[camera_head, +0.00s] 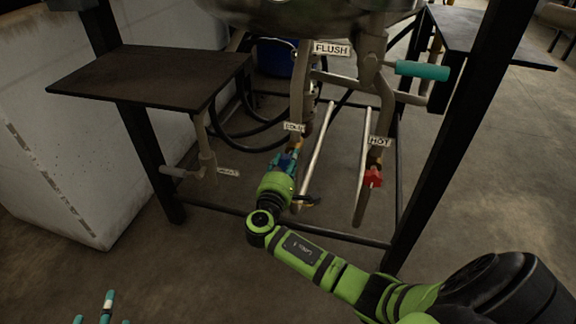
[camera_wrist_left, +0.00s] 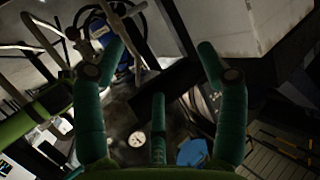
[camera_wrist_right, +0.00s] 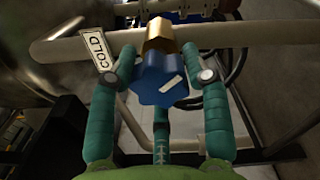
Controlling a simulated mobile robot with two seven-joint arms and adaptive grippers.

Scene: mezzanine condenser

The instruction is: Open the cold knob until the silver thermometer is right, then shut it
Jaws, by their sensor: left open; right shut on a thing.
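The blue cold knob (camera_wrist_right: 158,80) sits on a brass valve stem in the right wrist view, beside a white COLD tag (camera_wrist_right: 97,50). My right gripper (camera_head: 285,163) is shut on the knob, with green-teal fingers on both sides of it. In the head view the gripper mostly hides the knob, below the COLD tag (camera_head: 294,127). My left gripper (camera_head: 101,307) is open and empty at the lower left, away from the pipes; its spread fingers fill the left wrist view (camera_wrist_left: 160,75). I cannot make out the silver thermometer for certain in any view.
A red knob (camera_head: 373,177) hangs under the HOT tag (camera_head: 380,142). A teal-handled lever (camera_head: 422,70) is beside the FLUSH tag (camera_head: 332,48). A dark shelf (camera_head: 150,75) and black frame posts surround the pipes. The floor at lower left is clear.

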